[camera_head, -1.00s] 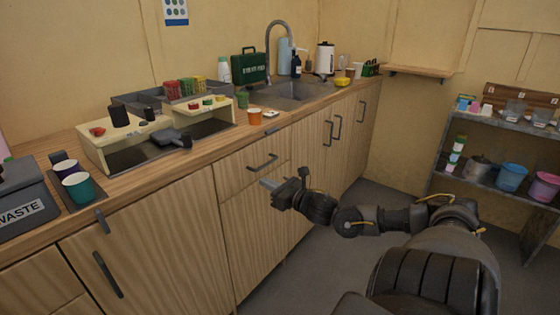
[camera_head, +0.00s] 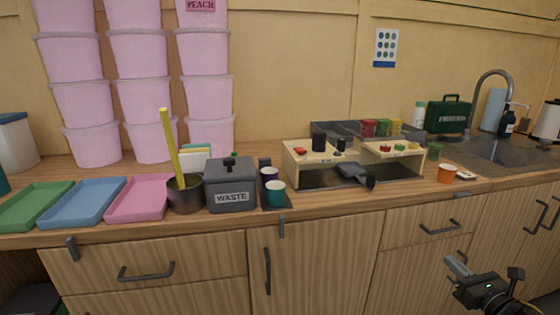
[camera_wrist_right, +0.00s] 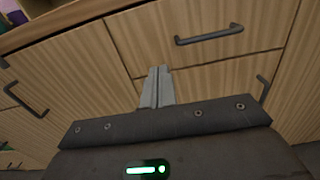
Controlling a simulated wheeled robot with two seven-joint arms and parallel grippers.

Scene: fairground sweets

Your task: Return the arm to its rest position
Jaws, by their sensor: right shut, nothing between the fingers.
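My right gripper (camera_head: 458,267) shows at the lower right of the head view, in front of the cabinet fronts and below the counter edge. It is shut and holds nothing. In the right wrist view its two grey fingers (camera_wrist_right: 157,88) lie together, pointing at the wooden drawer front. Most of my right arm is outside the head view. My left gripper is not in view.
The wooden counter (camera_head: 330,208) carries trays, a grey waste bin (camera_head: 230,183), cups, a cream stand (camera_head: 298,170) and a sink (camera_head: 500,152). Drawer handles (camera_head: 440,228) stick out near my right gripper. Pink tubs (camera_head: 140,100) are stacked at the back left.

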